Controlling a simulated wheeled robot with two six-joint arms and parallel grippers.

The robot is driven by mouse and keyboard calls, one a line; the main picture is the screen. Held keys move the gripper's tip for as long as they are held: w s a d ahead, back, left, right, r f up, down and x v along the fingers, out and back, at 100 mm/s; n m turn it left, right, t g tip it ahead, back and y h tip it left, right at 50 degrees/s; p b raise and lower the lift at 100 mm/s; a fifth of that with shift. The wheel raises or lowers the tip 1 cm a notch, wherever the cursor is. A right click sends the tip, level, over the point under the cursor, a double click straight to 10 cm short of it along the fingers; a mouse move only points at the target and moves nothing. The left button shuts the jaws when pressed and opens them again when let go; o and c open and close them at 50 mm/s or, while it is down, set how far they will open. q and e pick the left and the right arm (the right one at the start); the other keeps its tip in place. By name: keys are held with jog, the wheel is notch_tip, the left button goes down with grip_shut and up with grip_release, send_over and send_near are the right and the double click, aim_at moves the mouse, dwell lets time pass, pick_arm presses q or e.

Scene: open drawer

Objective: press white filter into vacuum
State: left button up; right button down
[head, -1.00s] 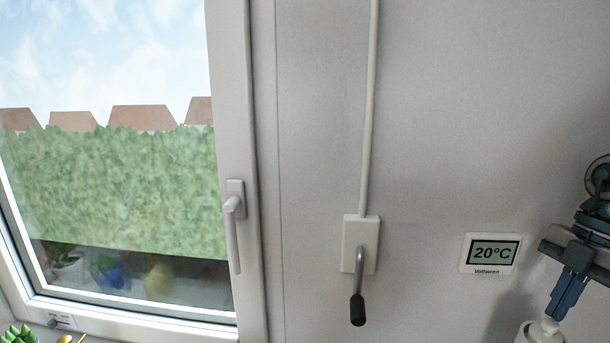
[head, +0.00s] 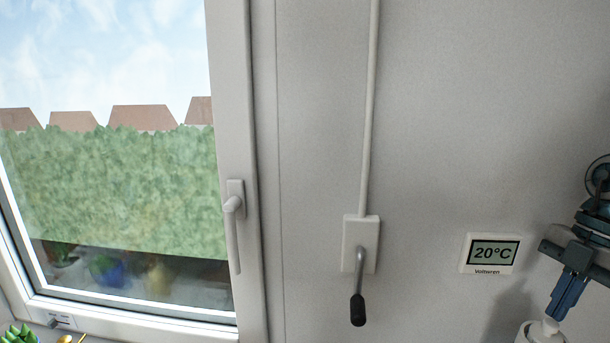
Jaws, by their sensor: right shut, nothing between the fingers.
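My right gripper (head: 560,305) is at the lower right, pointing down, with its blue fingers shut and nothing between them. Its fingertips are just over a white round object (head: 532,333) at the bottom edge, possibly the white filter. A small white knob shows on top of that object, right under the fingertips; I cannot tell whether they touch. Most of the white object is cut off by the frame, and I cannot make out the vacuum. My left gripper is not in view.
A wall thermostat (head: 489,254) reading 20°C is left of my right gripper. A crank handle (head: 358,295) sticks out from a white wall plate. A window (head: 110,190) with a handle (head: 234,225) fills the left side. A green plant (head: 18,336) shows at the lower left corner.

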jog(key=shift+f+b, duration=0.45)
jog(key=shift+f, duration=0.05)
jog(key=shift+r, duration=0.1)
jog(key=shift+r+p, duration=1.5)
jog(key=shift+r, duration=1.5)
